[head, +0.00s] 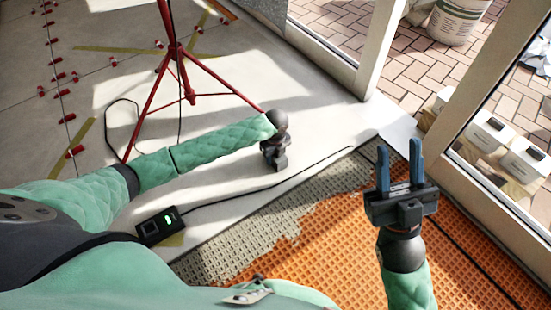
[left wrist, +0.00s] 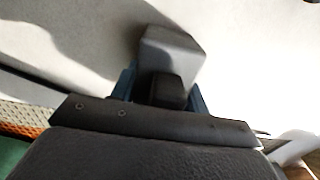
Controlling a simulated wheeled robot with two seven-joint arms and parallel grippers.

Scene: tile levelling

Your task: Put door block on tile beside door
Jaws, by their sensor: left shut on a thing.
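The door block (left wrist: 172,45) is a plain grey block seen in the left wrist view between the blue fingers of my left gripper (left wrist: 160,90). My left gripper is shut on it. In the head view my left gripper (head: 276,158) is over the pale tiled floor (head: 325,105), left of the door frame; its fingers and the block are mostly hidden there. The door frame (head: 375,50) with glass stands at the upper right. My right gripper (head: 400,150) is open and empty, fingers up, over the orange mat.
A red tripod (head: 180,60) stands at the upper left. Orange matting (head: 335,240) with grey adhesive (head: 235,235) covers the lower right floor. A small black box (head: 160,226) with a green light has a cable across the floor. Red levelling clips (head: 70,117) line the left joints.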

